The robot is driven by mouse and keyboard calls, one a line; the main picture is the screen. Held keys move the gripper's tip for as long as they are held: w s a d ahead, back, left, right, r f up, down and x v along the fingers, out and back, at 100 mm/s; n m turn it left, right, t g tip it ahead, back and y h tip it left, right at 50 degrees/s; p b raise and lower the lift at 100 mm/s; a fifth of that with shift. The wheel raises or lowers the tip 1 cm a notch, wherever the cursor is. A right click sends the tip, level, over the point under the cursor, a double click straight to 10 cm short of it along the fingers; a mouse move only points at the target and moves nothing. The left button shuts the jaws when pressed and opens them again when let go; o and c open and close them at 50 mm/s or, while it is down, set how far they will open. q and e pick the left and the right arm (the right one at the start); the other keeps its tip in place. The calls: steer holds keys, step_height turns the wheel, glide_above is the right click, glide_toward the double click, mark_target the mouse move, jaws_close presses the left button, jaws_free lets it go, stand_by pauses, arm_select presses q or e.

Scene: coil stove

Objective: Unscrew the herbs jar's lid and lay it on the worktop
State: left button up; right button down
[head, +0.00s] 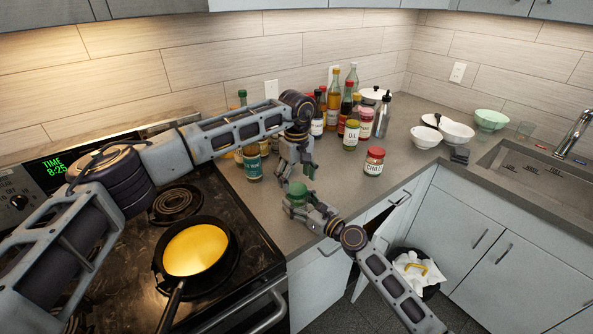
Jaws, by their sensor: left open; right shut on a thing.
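The herbs jar's green lid (297,189) shows on top of the jar, near the worktop's front edge, right of the stove. The jar's body is largely hidden by my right gripper (301,209), which comes from the lower right and is shut on it. My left gripper (295,174) points down just above the lid, with its fingers open. I cannot tell whether a fingertip touches the lid. The label is not readable. The grey worktop (330,185) is bare to the right of the jar.
A red-lidded chili jar (375,162) stands to the right. An oil jar (351,136) and several bottles crowd the back. A pan (195,249) with yellow contents sits on the stove at left. Bowls (456,134) and a sink (545,175) are at right.

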mark_target(297, 188)
arm_select(q)
steer(key=shift+f, duration=1.7)
steer(key=shift+c, duration=0.4)
steer(key=c, duration=1)
